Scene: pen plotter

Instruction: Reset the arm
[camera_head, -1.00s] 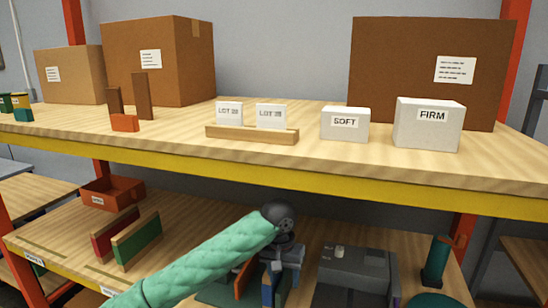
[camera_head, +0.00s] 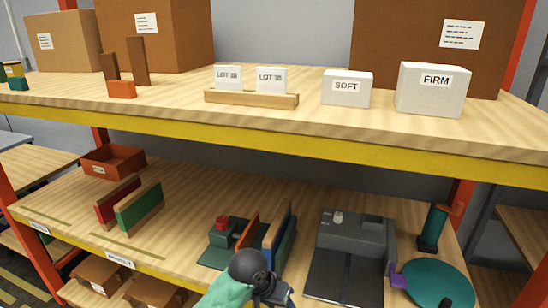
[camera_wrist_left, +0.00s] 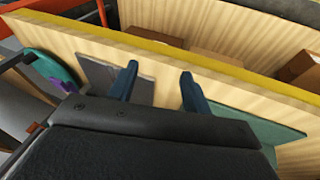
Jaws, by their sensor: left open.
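My left arm's green sleeve (camera_head: 226,292) comes in at the bottom of the head view and ends at a black wrist joint. My left gripper (camera_head: 272,290) is dark and at the bottom edge, in front of the lower shelf, partly cut off by the frame. In the left wrist view its two blue fingers (camera_wrist_left: 160,86) are apart with nothing between them. My right gripper is not in view.
The lower shelf holds a grey machine (camera_head: 352,250), a green device with a red block (camera_head: 222,238), upright panels (camera_head: 279,238), an orange bin (camera_head: 112,160) and a teal disc (camera_head: 440,282). A yellow beam (camera_head: 250,137) edges the upper shelf, which carries white boxes (camera_head: 430,90).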

